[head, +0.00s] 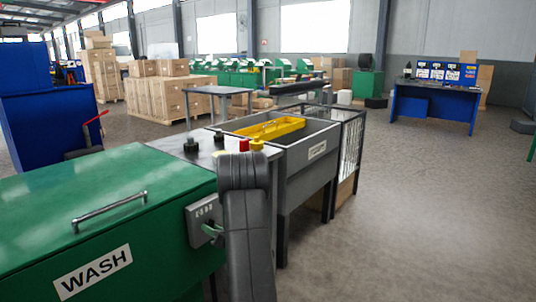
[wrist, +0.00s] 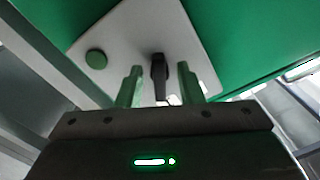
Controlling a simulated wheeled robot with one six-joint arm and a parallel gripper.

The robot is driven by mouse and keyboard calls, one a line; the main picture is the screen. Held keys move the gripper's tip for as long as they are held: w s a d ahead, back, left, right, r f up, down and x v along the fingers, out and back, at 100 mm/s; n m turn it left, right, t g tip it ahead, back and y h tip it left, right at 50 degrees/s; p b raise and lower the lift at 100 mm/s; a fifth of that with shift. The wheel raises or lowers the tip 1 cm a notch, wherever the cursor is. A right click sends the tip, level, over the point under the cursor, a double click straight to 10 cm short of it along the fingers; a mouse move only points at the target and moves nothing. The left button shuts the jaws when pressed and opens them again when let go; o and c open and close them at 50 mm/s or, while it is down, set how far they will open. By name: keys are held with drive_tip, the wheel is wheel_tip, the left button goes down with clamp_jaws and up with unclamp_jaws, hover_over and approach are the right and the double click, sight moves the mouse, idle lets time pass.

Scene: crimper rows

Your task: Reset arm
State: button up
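My gripper (wrist: 160,67) is open in the wrist view, its two fingers apart. A black switch handle (wrist: 158,72) shows in the gap between the fingers; I cannot tell whether they touch it. The handle is on a pale panel (wrist: 124,38) with a round green button (wrist: 96,59) to its left. In the head view a grey control panel (head: 203,213) sits on the side of the green machine marked WASH (head: 95,215). My grey arm stands in front of the panel's right side and hides my gripper for the most part.
A metal bar handle (head: 110,206) is on the machine's green lid. Behind it stands a grey bin (head: 306,170) with a yellow tray (head: 270,129) on top. A blue workbench (head: 434,107) stands at the back right. The floor on the right is clear.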

drive_tip(key=n+b, duration=0.2)
drive_tip(key=n, duration=0.6)
drive_tip(key=shift+d, duration=0.2)
drive_tip(key=shift+r+n, duration=0.1)
drive_tip(key=shift+n, duration=0.2)
